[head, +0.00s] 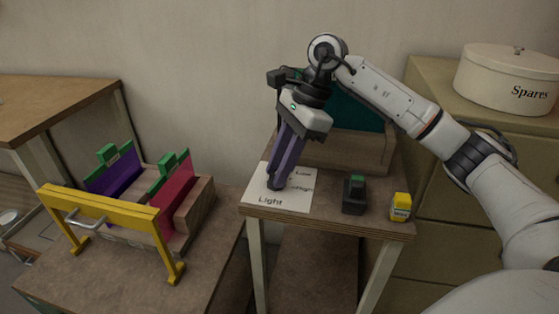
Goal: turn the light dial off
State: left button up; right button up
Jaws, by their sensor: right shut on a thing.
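The light dial's white card (264,199) lies on the small table at the centre. It reads "Light" at the front, with "Low" and "High" on its right part. My right gripper (276,183) points down onto the card, with its purple fingers shut at the dial's place. The dial itself is mostly hidden by the fingertips, so I cannot tell which way it points. My left gripper is not in view.
A black block with a green top (354,194) and a yellow labelled container (400,207) stand right of the card. A "Spares" tin (507,78) sits on the cabinet.

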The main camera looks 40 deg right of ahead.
jog(key=shift+r+n+g+p, duration=0.1)
jog(key=shift+n+g+p, duration=0.2)
jog(key=shift+n, duration=0.8)
jog(key=o, duration=1)
jog(key=shift+o, duration=0.2)
jog(key=p+v, duration=0.1)
jog(key=v, duration=0.9)
jog(key=shift+w, duration=0.2)
